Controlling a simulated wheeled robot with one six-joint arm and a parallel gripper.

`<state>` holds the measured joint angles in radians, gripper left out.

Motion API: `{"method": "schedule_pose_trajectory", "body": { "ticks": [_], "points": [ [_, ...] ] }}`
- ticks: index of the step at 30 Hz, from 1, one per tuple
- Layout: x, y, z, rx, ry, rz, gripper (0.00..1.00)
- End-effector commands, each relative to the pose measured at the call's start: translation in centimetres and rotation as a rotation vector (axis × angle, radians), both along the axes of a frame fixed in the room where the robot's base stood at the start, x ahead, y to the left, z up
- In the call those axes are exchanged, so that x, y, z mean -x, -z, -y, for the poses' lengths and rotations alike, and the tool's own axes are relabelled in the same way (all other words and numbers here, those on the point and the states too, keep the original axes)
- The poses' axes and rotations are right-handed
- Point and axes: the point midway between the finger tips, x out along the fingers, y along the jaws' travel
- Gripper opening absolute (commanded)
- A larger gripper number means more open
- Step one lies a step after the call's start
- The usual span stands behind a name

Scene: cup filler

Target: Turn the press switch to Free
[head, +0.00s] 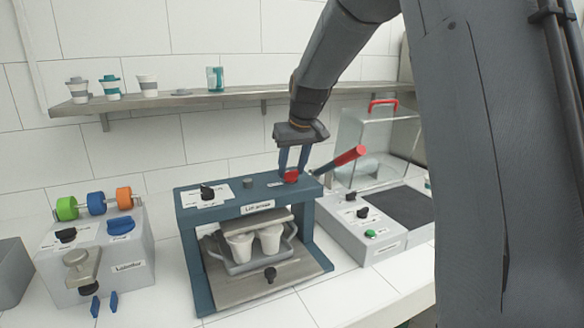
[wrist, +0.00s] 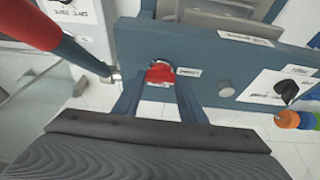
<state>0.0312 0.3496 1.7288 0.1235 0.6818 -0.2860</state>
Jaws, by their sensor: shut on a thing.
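The blue press frame (head: 309,230) stands in the middle of the counter. On its top bar sits a red knob (head: 291,175), also seen in the wrist view (wrist: 160,73). My gripper (head: 292,166) points down with its blue fingers on either side of this red knob, shut on it. A black pointer knob (head: 207,191) on a white lettered plate sits at the left of the same bar. It also shows at the right of the wrist view (wrist: 287,90), apart from my gripper. The lettering is too small to read, so I cannot tell its setting.
A red-tipped lever (head: 348,156) rises just right of my gripper. White cups (head: 240,246) stand in a tray inside the press. A grey unit with coloured rollers (head: 96,203) is at left. A control box with a green button (head: 370,234) is at right. A shelf (head: 150,102) runs behind.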

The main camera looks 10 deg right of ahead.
Motion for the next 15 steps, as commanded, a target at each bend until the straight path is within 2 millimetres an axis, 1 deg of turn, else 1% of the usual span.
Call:
{"method": "schedule_pose_trajectory", "body": {
  "ticks": [8,15],
  "points": [
    [0.01,-0.10,-0.20,0.001,0.136,0.000,0.15],
    [-0.08,-0.04,-0.40,0.001,0.346,0.002,0.15]
  ]
}}
